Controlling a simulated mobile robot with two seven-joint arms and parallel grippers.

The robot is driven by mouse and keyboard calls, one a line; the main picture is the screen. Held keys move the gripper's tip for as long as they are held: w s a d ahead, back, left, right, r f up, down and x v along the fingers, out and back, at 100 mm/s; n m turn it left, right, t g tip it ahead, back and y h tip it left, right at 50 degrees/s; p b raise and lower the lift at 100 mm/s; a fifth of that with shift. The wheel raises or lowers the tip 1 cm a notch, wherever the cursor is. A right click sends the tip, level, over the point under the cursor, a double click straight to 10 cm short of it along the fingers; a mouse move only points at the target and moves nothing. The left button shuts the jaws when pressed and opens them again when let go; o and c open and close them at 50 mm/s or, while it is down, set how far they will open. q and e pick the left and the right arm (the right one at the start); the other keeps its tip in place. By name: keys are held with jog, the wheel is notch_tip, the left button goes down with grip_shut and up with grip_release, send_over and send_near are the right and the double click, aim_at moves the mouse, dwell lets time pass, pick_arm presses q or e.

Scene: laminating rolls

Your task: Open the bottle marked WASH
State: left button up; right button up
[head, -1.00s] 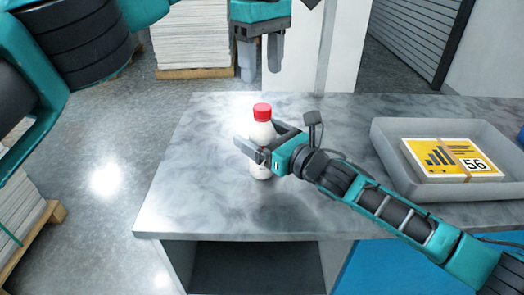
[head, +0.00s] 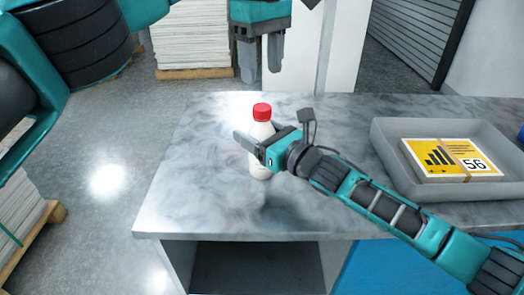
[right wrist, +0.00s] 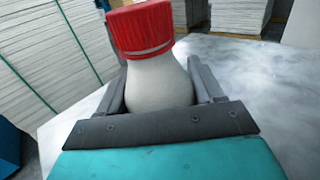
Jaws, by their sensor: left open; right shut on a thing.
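A white bottle (head: 260,168) with a red cap (head: 262,111) stands upright on the grey marbled table (head: 200,190). My right gripper (head: 250,144) is shut around the bottle's body, below the cap. In the right wrist view the bottle (right wrist: 158,85) sits between the two fingers, and the red cap (right wrist: 142,30) is on top. No marking on the bottle can be read. My left gripper (head: 261,76) is open and empty, above and behind the bottle, with its fingers pointing down, apart from the cap.
A grey tray (head: 390,150) at the right of the table holds a banded stack of yellow cards (head: 452,158) marked 56. The table left of the bottle is clear. Stacks of white sheets (head: 190,35) on pallets stand on the floor behind and at the left.

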aim_at(262, 107)
jog(key=c, duration=0.7)
pick_arm(q)
jog(key=m, duration=0.4)
pick_arm(e)
grip_shut()
pick_arm(q)
jog(key=m, duration=0.4)
jog(key=shift+m, duration=0.3)
jog(key=shift+f, duration=4)
jog(key=shift+c, duration=0.4)
